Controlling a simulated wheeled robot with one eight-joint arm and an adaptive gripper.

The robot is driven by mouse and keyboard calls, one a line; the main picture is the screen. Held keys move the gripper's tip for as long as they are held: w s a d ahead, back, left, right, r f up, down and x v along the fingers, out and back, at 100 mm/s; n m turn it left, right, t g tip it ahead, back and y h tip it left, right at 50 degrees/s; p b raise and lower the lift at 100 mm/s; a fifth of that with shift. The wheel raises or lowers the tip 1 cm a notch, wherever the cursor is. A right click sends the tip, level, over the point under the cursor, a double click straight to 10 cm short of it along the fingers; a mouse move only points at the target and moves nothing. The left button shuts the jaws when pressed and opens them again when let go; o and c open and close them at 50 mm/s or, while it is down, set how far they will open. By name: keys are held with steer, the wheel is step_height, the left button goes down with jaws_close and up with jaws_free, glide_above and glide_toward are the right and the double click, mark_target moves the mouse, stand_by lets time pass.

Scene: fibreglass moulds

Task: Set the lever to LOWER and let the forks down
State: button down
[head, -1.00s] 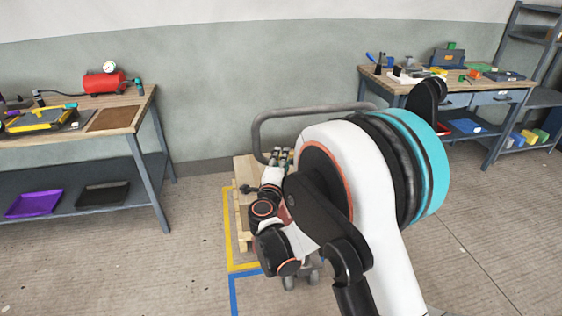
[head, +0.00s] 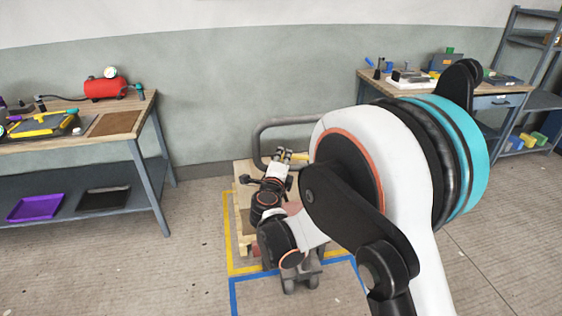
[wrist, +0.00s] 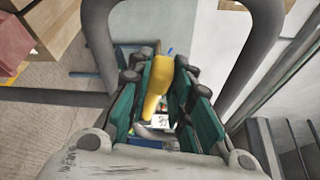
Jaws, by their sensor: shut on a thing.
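The yellow lever (wrist: 157,84) stands between the teal-padded fingers of my gripper (wrist: 162,98) in the wrist view, and the gripper is shut on it. In the head view the lever's yellow tip (head: 301,156) shows just right of my gripper (head: 284,157), inside the loop of the grey pallet-truck handle (head: 258,133). A wheel at the truck's foot (head: 289,284) shows below my arm. The wooden pallet (head: 242,218) stands behind and left of my arm. The forks are hidden, so their height cannot be told. Any lever marking cannot be read.
Yellow tape (head: 229,240) and blue tape (head: 233,296) mark the floor around the pallet. A workbench (head: 150,108) stands at the left, and another (head: 370,75) at the back right. The floor between the left bench and the pallet is clear.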

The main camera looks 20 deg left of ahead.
steer(key=shift+w+d+r+m+g+p, duration=0.15)
steer(key=shift+d+r+m+g+p, duration=0.1)
steer(key=shift+r+m+p, duration=0.4)
steer(key=shift+w+d+r+m+g+p, duration=0.2)
steer(key=shift+r+m, duration=0.25)
steer(key=shift+r, duration=0.4)
steer(key=c, duration=1.7)
jaws_free()
steer(key=shift+d, duration=0.1)
steer(key=v, duration=1.2)
